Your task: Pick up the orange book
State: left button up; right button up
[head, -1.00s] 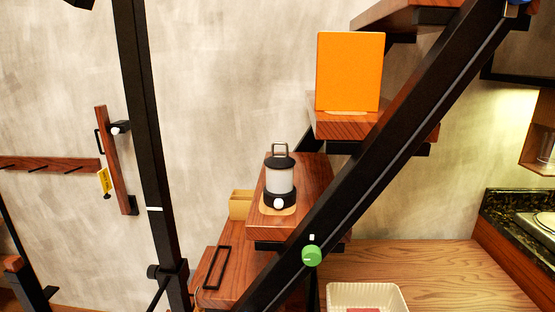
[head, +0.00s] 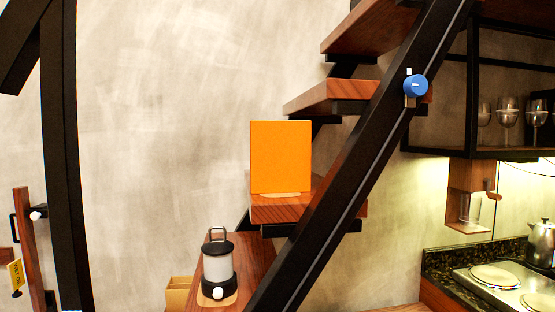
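The orange book (head: 280,157) stands upright on a wooden stair tread (head: 282,211) near the middle of the head view. Its broad face is turned toward me. A small pale piece lies at its foot on the tread. Neither of my grippers shows in the head view, and nothing is seen touching the book.
A lantern (head: 217,268) stands on the tread below, to the left. The black diagonal stringer (head: 350,165), with a blue knob (head: 415,85), runs close to the right of the book. Higher treads (head: 335,95) rise behind. A stove (head: 500,285) and kettle (head: 541,245) are at right.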

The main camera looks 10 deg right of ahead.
aim_at(280, 150)
jog(key=j+z, duration=0.15)
jog(key=j, duration=0.4)
jog(key=k+j+z, duration=0.1)
jog(key=j, duration=0.5)
jog(key=k+j+z, duration=0.15)
jog(key=j, duration=0.4)
